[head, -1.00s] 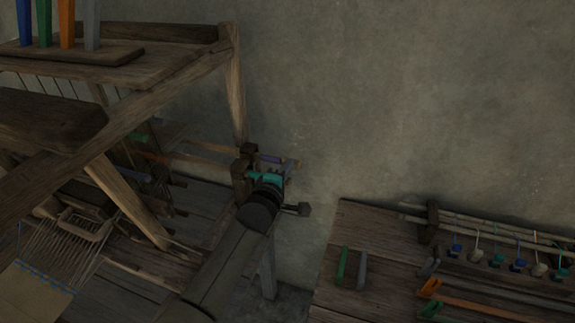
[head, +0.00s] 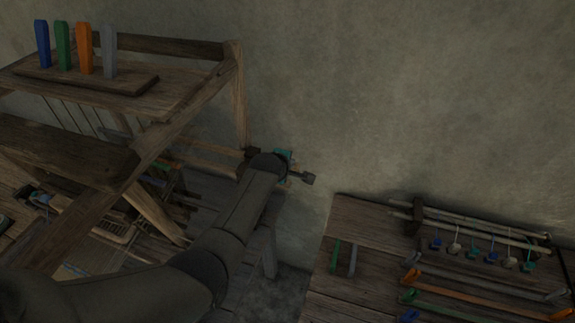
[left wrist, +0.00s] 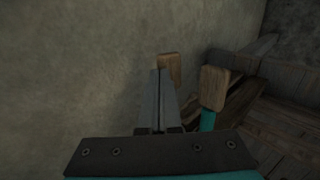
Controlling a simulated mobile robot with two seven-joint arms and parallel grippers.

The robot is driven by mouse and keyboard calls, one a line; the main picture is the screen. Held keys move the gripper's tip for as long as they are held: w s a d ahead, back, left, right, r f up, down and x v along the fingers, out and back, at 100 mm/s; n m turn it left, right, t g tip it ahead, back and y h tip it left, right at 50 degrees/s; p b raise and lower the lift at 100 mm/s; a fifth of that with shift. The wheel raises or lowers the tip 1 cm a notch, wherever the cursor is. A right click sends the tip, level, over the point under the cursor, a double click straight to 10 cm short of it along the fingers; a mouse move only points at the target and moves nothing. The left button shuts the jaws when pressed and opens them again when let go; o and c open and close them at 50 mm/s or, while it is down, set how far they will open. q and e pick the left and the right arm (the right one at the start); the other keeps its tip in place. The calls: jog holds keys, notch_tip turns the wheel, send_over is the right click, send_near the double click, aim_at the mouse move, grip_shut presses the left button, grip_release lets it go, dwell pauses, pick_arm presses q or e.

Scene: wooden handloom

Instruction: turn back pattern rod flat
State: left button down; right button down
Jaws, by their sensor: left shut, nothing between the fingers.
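My left gripper (head: 285,165) is at the loom's far right end, close to the wall, mostly hidden behind my own arm in the head view. In the left wrist view its fingers (left wrist: 157,98) are shut with nothing between them. A wooden end piece (left wrist: 171,66) shows just beyond the fingertips; whether they touch it I cannot tell. A second wooden end piece (left wrist: 214,86) on a teal rod (left wrist: 207,121) stands just right of the fingers. Which of these is the back pattern rod I cannot tell. My right gripper is not in view.
The loom's wooden post (head: 241,100) and upper shelf (head: 150,100) with coloured pegs stand left of the gripper. The grey wall (head: 400,90) is close behind. A side table (head: 345,215) with coloured-ended rods and hanging hooks stands at right.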

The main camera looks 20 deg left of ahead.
pick_arm(q)
jog(key=shift+w+r+g, duration=0.2)
jog(key=shift+w+g, duration=0.15)
jog(key=shift+g, duration=0.65)
jog(key=shift+w+r+g+b, duration=0.1)
jog(key=shift+w+g+b, duration=0.25)
jog(key=shift+g, duration=0.65)
jog(key=shift+w+b, duration=0.95)
jog(key=shift+b, duration=0.6)
jog(key=shift+w, duration=0.1)
